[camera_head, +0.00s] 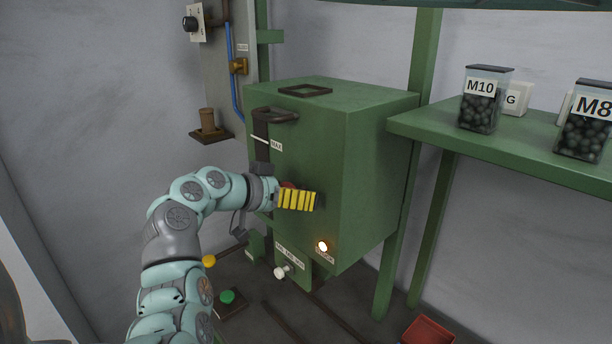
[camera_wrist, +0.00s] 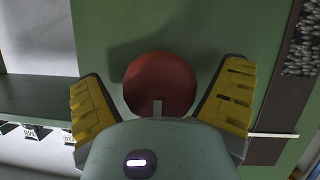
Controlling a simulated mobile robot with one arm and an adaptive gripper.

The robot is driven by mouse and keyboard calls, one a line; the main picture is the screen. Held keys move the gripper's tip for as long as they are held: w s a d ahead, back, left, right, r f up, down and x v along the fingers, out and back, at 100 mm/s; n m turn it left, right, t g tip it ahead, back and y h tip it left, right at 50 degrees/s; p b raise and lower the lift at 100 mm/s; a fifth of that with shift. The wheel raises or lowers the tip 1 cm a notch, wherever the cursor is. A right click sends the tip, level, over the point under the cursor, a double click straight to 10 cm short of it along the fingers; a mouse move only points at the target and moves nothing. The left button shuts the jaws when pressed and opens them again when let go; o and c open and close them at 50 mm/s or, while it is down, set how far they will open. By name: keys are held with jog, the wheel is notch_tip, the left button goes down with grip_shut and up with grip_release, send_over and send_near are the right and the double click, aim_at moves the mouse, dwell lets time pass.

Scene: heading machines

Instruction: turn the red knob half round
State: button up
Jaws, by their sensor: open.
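The red knob (camera_wrist: 160,82) is round and sits on the front of the green machine (camera_wrist: 215,30). In the wrist view it lies between the two yellow fingers of my gripper (camera_wrist: 164,72). A gap shows on both sides, so the fingers look apart from it. A pale strip shows at the knob's lower edge. In the head view my gripper (camera_head: 297,200) is at the machine's front face, and only a sliver of the red knob (camera_head: 287,185) shows behind it. My gripper is open and empty.
A green shelf (camera_head: 430,124) with labelled jars is at the right. A red bin (camera_head: 428,331) is on the floor.

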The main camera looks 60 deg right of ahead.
jog(key=shift+c, duration=0.3)
jog(key=c, duration=1.2)
